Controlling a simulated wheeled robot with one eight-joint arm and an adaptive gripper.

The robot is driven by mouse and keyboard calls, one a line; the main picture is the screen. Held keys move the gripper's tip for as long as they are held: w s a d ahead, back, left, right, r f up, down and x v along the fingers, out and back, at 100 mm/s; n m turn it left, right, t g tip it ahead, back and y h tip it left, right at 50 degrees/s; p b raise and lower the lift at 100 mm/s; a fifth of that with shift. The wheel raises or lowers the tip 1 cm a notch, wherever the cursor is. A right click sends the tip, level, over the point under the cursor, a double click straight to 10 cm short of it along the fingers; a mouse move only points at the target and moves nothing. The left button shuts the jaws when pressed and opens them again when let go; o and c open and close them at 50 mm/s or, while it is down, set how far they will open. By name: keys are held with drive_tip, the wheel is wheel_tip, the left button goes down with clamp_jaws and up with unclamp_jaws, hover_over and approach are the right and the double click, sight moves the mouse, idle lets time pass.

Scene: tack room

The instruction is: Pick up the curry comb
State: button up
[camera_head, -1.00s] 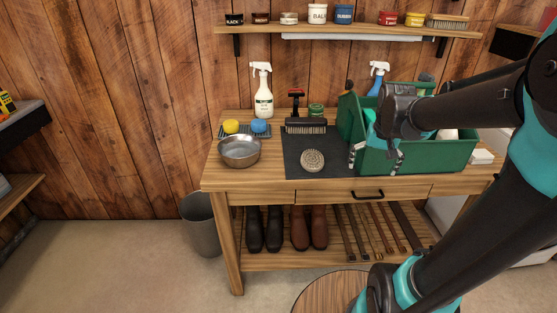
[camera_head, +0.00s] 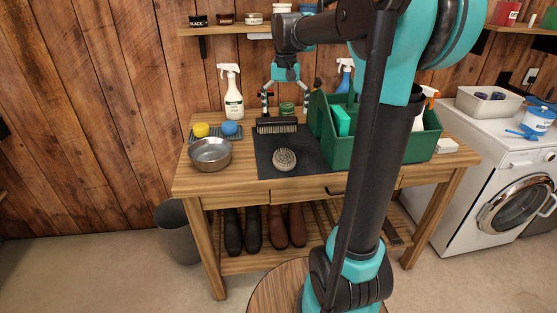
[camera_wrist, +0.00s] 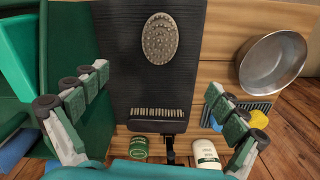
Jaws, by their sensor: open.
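The curry comb (camera_head: 284,159) is a grey-beige oval with a studded face, lying flat on the dark mat (camera_head: 262,167) near the front of the wooden bench. In the wrist view, the curry comb (camera_wrist: 160,37) shows whole at the top middle. My gripper (camera_head: 286,108) is open and empty, pointing down above the back of the bench, behind and higher than the comb. Its two fingers (camera_wrist: 158,88) are spread wide in the wrist view, with the comb beyond them.
A bristled brush (camera_head: 276,126) lies at the mat's back edge, near a green tin (camera_head: 287,108). A green tote (camera_head: 381,153) stands right, a metal bowl (camera_head: 210,154) left. A spray bottle (camera_head: 231,92) stands behind. A shelf (camera_head: 215,31) runs above. Room around the comb is clear.

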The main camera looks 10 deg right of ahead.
sight(284, 156)
wheel_tip(284, 156, down, 17)
drive_tip(key=shift+s+f, duration=0.1)
idle(0.6)
drive_tip(key=c, duration=1.4)
